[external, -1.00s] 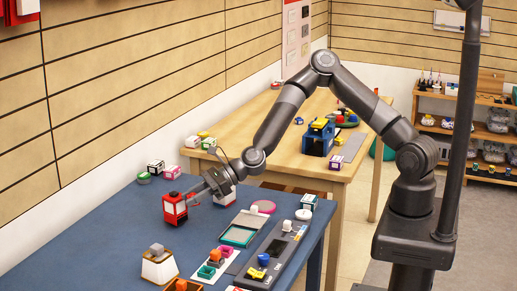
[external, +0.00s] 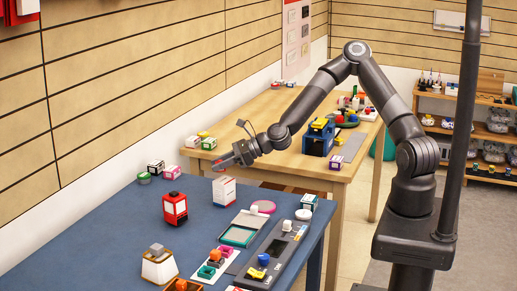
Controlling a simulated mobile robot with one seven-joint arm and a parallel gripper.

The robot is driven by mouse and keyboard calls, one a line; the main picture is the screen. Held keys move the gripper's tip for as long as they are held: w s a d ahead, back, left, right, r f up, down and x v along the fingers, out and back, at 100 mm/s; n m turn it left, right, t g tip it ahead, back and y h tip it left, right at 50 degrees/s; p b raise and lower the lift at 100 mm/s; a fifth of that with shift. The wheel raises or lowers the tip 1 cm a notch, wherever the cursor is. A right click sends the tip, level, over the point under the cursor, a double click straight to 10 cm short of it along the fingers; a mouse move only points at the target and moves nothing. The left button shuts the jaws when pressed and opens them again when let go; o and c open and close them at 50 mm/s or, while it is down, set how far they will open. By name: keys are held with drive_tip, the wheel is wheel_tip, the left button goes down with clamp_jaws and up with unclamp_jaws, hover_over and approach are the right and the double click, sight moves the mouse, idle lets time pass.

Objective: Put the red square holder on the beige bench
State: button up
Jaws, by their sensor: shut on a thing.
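My gripper (external: 222,163) is raised beyond the far edge of the blue table, in front of the beige bench's near left part. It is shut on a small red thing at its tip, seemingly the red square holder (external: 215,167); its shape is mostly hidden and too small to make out. The beige bench (external: 270,117) is the light wooden table behind the blue one. A red lantern-like object (external: 175,208) stands upright on the blue table (external: 110,236), apart from my gripper.
A white box (external: 224,191) stands on the blue table just below my gripper. Small boxes (external: 194,141) sit at the bench's left end, and a blue and yellow object (external: 318,137) at its right. The bench's middle is mostly clear. Trays (external: 237,237) fill the blue table's right side.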

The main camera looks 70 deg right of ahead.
drive_tip(key=s+d+m+t+h, duration=0.1)
drive_tip(key=s+d+m+h, duration=0.25)
drive_tip(key=d, duration=1.25)
drive_tip(key=s+f+h, duration=0.1)
drive_tip(key=f, duration=0.2)
drive_tip(key=s+f+m+h, duration=0.1)
drive_tip(key=f, duration=0.2)
drive_tip(key=s+f+m+t+h, duration=0.1)
drive_tip(key=f, duration=0.2)
drive_tip(key=shift+a+m, duration=0.25)
wheel_tip(320, 180, up, 14)
drive_tip(key=f, duration=0.1)
drive_tip(key=n+g+y, duration=0.4)
drive_tip(key=n+y, duration=0.5)
hover_over(177, 253)
wheel_tip(177, 253, down, 12)
drive_tip(key=shift+s+a+r, duration=0.1)
drive_tip(key=shift+r, duration=0.15)
drive_tip(key=shift+f, duration=2)
